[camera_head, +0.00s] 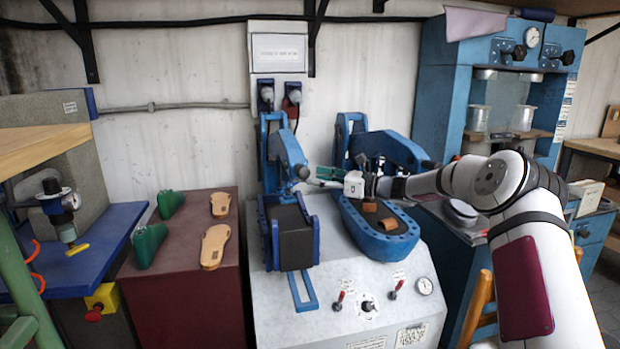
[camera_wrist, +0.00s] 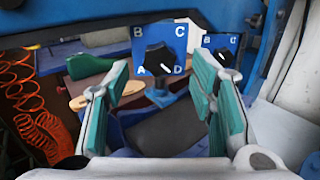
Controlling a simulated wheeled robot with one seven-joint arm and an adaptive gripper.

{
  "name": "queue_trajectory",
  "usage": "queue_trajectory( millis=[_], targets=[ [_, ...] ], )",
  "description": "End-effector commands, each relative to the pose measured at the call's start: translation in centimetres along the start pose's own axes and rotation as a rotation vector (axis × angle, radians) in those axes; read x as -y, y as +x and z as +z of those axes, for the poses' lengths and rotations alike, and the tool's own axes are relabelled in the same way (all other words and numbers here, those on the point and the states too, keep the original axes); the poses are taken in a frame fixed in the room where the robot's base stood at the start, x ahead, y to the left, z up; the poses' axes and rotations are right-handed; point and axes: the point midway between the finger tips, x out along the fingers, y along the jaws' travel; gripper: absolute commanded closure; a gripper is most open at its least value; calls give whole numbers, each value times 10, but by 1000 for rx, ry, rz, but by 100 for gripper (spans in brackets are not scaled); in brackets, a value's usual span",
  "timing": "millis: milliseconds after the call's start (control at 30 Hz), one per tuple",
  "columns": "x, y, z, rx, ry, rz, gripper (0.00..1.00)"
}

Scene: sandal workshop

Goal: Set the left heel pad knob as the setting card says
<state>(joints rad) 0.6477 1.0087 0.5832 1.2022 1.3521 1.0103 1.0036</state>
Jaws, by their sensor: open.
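A black knob (camera_wrist: 158,62) sits on a blue plate (camera_wrist: 181,36) lettered A, B, C and D at its corners, in the wrist view. Its white mark slants down right, toward D. A second, smaller-looking black knob (camera_wrist: 222,57) on a similar plate is to the right, partly hidden by a finger. My gripper (camera_wrist: 160,78) is open, its teal fingers either side of the nearer knob in the picture; contact is not visible. In the head view my gripper (camera_head: 326,177) is beside the left blue press arm (camera_head: 287,150). A white card (camera_head: 279,50) hangs on the wall; its text is too small to read.
The right blue press arm (camera_head: 400,148) and blue sole bed (camera_head: 378,240) are close to my gripper. Green shoe forms (camera_head: 149,245) and tan soles (camera_head: 214,246) lie on the dark red bench at left.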

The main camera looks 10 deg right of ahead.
Motion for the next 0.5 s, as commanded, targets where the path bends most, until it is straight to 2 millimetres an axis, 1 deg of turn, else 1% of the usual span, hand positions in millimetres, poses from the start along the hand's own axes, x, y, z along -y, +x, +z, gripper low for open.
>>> queue_trajectory(
  millis=[33, 200, 333, 500],
  targets=[
    [1, -13, 0, -1, 1, -3, 50],
    [1, -46, 0, -1, 1, -3, 50],
    [1, -66, -1, -1, 1, -3, 50],
    [0, -79, -1, -1, 1, -1, 50]
  ],
)
